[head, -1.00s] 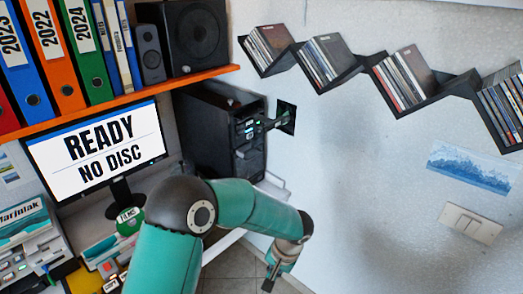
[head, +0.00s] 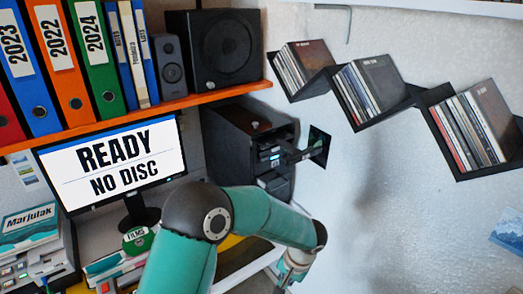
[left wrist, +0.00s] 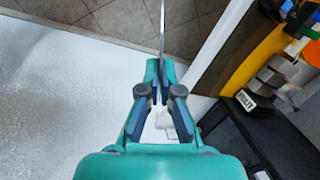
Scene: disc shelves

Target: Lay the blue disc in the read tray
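The dark computer tower (head: 240,145) stands under the orange shelf in the head view. A dark tray (head: 299,156) sticks out of its front, towards a black square on the wall, and looks empty. My left arm reaches across below the tower, and its gripper is mostly cut off at the bottom edge. In the left wrist view, my left gripper (left wrist: 160,80) is closed on a thin disc (left wrist: 162,28) seen edge-on between its fingertips. The disc looks pale grey on edge, so its face colour cannot be told. My right gripper is not in view.
The monitor (head: 112,160) reads "READY NO DISC". A black zigzag wall shelf (head: 400,104) holds several rows of cases at the right. Binders and speakers stand on the orange shelf (head: 150,108). The wall below the zigzag shelf is largely clear.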

